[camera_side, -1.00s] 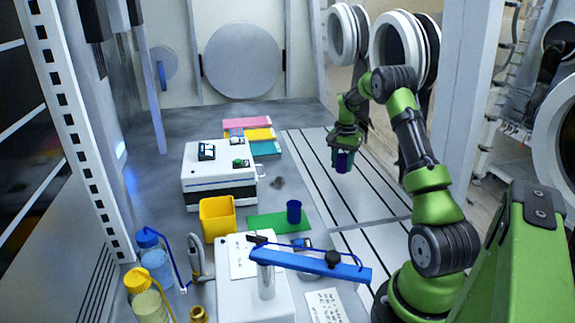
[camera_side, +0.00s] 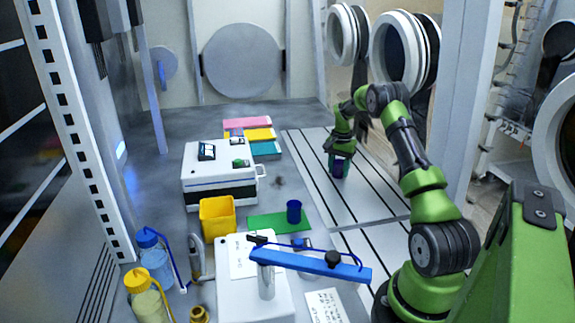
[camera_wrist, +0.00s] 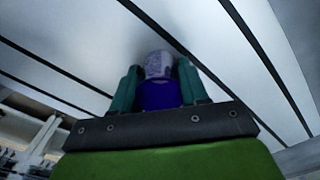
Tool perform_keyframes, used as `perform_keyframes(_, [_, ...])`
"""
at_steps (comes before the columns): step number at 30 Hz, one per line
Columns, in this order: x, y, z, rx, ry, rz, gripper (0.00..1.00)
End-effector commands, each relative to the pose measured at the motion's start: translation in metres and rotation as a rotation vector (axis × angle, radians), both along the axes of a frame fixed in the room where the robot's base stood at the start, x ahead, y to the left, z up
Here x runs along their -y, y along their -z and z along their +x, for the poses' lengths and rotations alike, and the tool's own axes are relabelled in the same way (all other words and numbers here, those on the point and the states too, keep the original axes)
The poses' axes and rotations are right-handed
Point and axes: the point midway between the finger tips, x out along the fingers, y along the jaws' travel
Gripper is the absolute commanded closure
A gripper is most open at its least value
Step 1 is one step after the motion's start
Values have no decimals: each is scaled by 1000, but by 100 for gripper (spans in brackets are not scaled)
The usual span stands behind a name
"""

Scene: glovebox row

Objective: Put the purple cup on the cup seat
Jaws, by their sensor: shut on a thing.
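My gripper (camera_side: 341,158) is shut on the purple cup (camera_side: 338,171), low over the slotted light-grey plate. The cup looks dark blue-purple and about upright; I cannot tell if its base touches the plate. In the wrist view the cup (camera_wrist: 160,96) sits between the two teal fingers (camera_wrist: 157,85), with a pale, mottled round area at its far end. A flat green mat (camera_side: 265,224) lies left of the plate, with a dark blue cup (camera_side: 294,211) standing on it. I cannot tell for sure which thing is the cup seat.
The slotted plate (camera_side: 375,195) is otherwise clear around my gripper. A yellow bin (camera_side: 217,218), a white instrument box (camera_side: 220,178) and coloured pads (camera_side: 258,135) stand to the left. A blue bar (camera_side: 311,265) on a stand, and bottles (camera_side: 154,255), are in front.

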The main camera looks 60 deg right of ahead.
Motion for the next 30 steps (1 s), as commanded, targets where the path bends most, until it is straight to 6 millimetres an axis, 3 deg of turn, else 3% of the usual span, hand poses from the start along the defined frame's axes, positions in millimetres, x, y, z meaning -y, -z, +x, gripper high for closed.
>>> perform_keyframes(1, [0, 2, 0, -1, 0, 1, 85])
perform_keyframes(2, [0, 2, 0, -1, 0, 1, 53])
perform_keyframes(6, [0, 2, 0, -1, 0, 1, 32])
perform_keyframes(17, [0, -3, 0, 1, 0, 0, 31])
perform_keyframes(20, [0, -15, 1, 1, -1, -2, 31])
perform_keyframes(30, [0, -87, 1, 2, -1, -3, 31])
